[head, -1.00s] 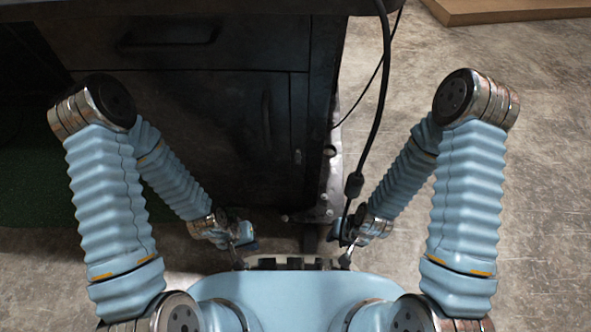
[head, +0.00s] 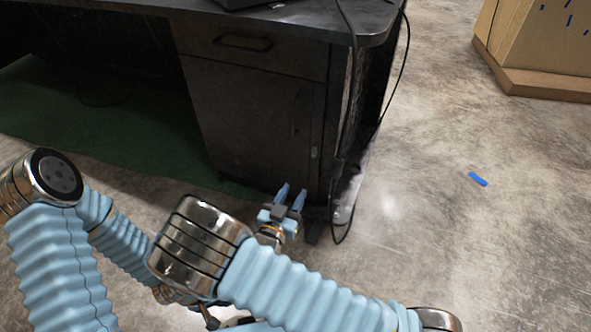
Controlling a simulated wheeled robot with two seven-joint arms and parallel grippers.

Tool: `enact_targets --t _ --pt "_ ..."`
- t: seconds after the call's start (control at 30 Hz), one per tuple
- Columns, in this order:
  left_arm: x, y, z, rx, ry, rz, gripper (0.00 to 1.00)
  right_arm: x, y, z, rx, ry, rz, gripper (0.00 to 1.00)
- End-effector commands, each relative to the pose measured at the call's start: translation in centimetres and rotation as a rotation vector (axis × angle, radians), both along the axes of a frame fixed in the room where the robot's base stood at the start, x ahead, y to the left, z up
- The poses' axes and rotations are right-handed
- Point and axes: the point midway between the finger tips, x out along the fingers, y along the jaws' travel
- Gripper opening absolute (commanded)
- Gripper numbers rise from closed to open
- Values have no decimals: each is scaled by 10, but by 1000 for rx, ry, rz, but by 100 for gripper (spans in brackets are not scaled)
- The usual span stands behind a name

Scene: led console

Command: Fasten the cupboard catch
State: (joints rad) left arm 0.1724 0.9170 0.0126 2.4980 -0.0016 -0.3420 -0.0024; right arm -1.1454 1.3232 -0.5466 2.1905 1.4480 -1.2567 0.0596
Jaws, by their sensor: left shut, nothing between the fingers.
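The dark cupboard door (head: 245,125) under the desk looks shut, with a vertical handle (head: 295,120) near its right side. A small pale fitting, seemingly the catch (head: 314,152), is at the door's right edge; it is too small to tell its position. My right gripper (head: 292,191) is in front of the door's lower right part, below the catch, its two blue fingers apart and empty. My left gripper (head: 209,318) is low at the bottom edge, partly hidden behind my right arm, shut and empty, well away from the catch.
A drawer (head: 245,42) sits above the door. Black cables (head: 353,95) hang at the desk's right side. A blue strip (head: 477,179) lies on the floor to the right. A wooden box (head: 540,50) stands at the back right.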

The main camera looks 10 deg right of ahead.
Motion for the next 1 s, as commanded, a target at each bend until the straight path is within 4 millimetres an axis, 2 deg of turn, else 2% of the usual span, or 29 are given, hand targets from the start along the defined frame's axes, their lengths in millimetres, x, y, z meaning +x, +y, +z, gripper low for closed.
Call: enact_targets --t 0.17,0.4,0.6,0.8,1.0 --pt "0 0 -3 0 -1 -1 0 18 -13 0 0 -7 -6 39" --pt "1 0 -7 0 -2 1 0 64 -45 0 1 -6 -6 39" --pt "1 0 -10 0 -3 1 0 96 -66 0 1 -4 -4 39" --pt "1 0 -11 0 -3 1 0 111 -75 0 1 -2 -3 39" --pt "1 0 -11 0 -2 2 0 113 -77 0 0 -1 -2 39"
